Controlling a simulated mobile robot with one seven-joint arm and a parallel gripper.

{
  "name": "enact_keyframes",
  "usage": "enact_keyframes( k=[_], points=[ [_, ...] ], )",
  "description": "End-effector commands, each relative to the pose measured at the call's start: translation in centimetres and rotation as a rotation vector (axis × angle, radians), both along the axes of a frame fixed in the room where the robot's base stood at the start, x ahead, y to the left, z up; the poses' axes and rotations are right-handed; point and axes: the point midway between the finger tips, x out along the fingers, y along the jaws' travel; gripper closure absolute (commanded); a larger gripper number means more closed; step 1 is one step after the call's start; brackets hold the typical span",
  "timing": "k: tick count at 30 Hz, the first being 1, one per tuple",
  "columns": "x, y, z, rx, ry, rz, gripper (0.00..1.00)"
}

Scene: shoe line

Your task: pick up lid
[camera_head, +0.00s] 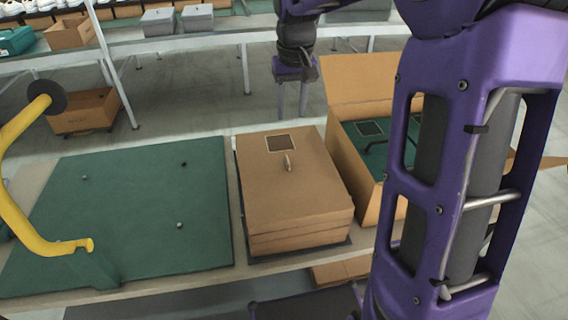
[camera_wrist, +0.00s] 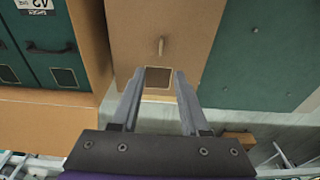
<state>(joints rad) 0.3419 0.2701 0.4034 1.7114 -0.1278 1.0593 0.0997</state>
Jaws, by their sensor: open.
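The top brown cardboard lid (camera_head: 310,195) lies on a stack of flat brown lids in the middle of the worktable in the head view. It has a small upright tab (camera_head: 288,162) and a dark square label (camera_head: 281,143). In the wrist view the lid (camera_wrist: 190,22) fills the centre, with its tab (camera_wrist: 161,46) just beyond my fingertips. My gripper (camera_head: 292,112) points down, open and empty, above and behind the lid's far edge. In the wrist view my gripper (camera_wrist: 158,76) has its fingers on either side of the label, apart from the lid.
An open carton (camera_head: 340,82) holding green boxes with dark handles stands right of the stack, its flap raised. A green mat (camera_head: 130,215) lies left, mostly clear. A yellow curved arm (camera_head: 30,225) rises at the left edge. A rack with shoes and boxes stands behind.

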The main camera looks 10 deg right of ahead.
Motion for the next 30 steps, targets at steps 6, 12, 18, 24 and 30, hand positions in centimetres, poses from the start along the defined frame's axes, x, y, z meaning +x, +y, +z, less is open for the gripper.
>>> enact_keyframes(
  k=[6, 12, 18, 24, 30],
  points=[
    [0.2, 0.0, -3.6, 0.003, 0.01, 0.004, 0.55],
    [0.8, 0.1, -8.0, 0.003, 0.01, 0.004, 0.55],
    [1.3, 0.0, -11.2, 0.002, 0.006, 0.002, 0.55],
    [1.5, 0.1, -12.4, 0.002, 0.006, 0.003, 0.55],
    [2.4, 0.3, -15.2, 0.002, 0.007, 0.004, 0.55]
  ],
)
